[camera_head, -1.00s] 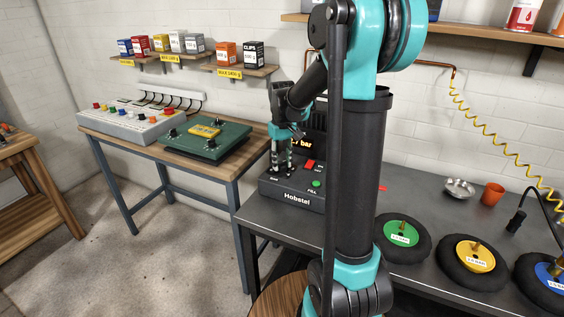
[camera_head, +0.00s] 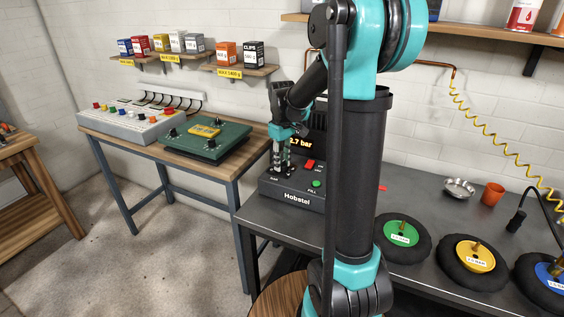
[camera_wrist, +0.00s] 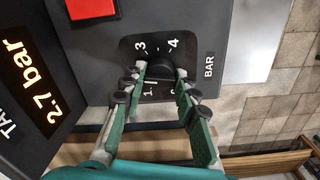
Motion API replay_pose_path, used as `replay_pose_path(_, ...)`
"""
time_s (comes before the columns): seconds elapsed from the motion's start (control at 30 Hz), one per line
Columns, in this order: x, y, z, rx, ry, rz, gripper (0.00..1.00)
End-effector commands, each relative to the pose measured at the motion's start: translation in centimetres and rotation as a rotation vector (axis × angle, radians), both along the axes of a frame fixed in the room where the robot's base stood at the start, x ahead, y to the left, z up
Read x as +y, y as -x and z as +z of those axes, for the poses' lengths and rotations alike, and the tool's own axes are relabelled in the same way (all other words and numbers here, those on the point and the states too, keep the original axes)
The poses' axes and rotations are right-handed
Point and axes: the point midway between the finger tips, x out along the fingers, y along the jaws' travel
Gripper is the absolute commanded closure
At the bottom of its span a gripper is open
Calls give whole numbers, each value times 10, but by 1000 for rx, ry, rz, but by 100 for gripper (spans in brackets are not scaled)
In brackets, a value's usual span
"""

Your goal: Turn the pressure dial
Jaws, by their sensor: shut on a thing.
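The pressure dial (camera_wrist: 160,71) is a dark round knob on a black plate marked with numbers, 3 and 4 among them, beside the word BAR. My gripper (camera_wrist: 162,78) is shut on it, one fingertip on each side, in the wrist view. In the head view my gripper (camera_head: 280,168) points down at the left part of the dark Hobstel unit (camera_head: 293,195), and the dial is hidden there. The unit's display (camera_wrist: 38,82) reads 2.7 bar in orange. Fingers partly cover the lower numbers.
A red switch (camera_head: 310,165) and a green FILL button (camera_head: 316,183) sit right of the dial. Wheels with green, yellow and blue hubs lie on the grey bench (camera_head: 415,195). A metal bowl (camera_head: 459,188) and an orange cup (camera_head: 493,194) stand behind.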

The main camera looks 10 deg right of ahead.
Motion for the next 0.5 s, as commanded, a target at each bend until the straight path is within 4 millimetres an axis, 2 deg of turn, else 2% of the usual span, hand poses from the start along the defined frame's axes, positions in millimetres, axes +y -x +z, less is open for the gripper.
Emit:
replay_pose_path(0.2,0,0,0,0,0,109,99)
replay_pose_path(0.5,0,0,0,0,0,169,99)
